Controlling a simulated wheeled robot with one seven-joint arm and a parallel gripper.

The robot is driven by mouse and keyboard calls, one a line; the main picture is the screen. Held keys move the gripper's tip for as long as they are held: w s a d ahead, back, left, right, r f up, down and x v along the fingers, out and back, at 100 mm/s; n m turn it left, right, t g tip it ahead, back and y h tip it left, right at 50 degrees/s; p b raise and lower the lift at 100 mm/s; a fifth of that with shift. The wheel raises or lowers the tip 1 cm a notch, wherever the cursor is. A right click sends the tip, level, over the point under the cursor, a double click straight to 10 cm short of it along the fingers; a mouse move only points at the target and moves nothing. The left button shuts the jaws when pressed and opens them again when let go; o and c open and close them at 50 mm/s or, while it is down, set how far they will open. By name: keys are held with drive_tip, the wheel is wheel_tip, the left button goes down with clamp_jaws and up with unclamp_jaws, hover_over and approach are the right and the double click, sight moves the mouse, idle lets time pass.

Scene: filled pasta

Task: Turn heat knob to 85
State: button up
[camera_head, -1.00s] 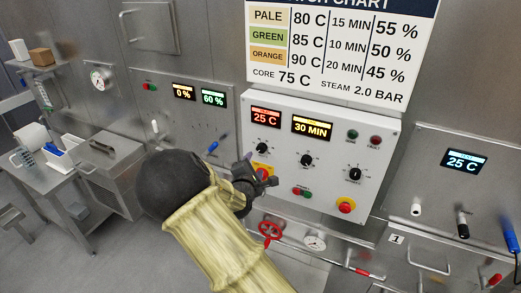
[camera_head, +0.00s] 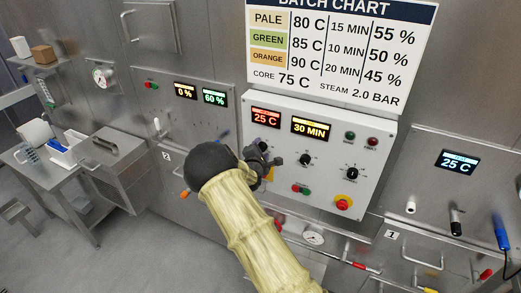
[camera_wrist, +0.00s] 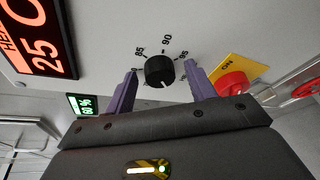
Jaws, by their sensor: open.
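The black heat knob (camera_wrist: 160,71) sits on the white control panel, under the red 25 C display (camera_wrist: 42,38). Its printed scale shows 85, 90 and 95 along the upper side in the wrist view, and a small white mark shows on its lower edge. My gripper (camera_wrist: 161,76) is open, with one purple finger on each side of the knob and gaps visible between. In the head view my gripper (camera_head: 264,153) is at the panel's left side, below the red display (camera_head: 266,117), and partly covers the knob.
A red button on a yellow ON plate (camera_wrist: 232,84) lies close to the right finger. The panel also carries a 30 MIN display (camera_head: 310,127), two more black knobs (camera_head: 305,160) (camera_head: 351,174) and a red stop button (camera_head: 343,202). The batch chart (camera_head: 340,45) hangs above.

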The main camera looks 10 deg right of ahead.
drive_tip(key=c, duration=1)
drive_tip(key=shift+o, duration=0.2)
drive_tip(key=shift+b, duration=0.4)
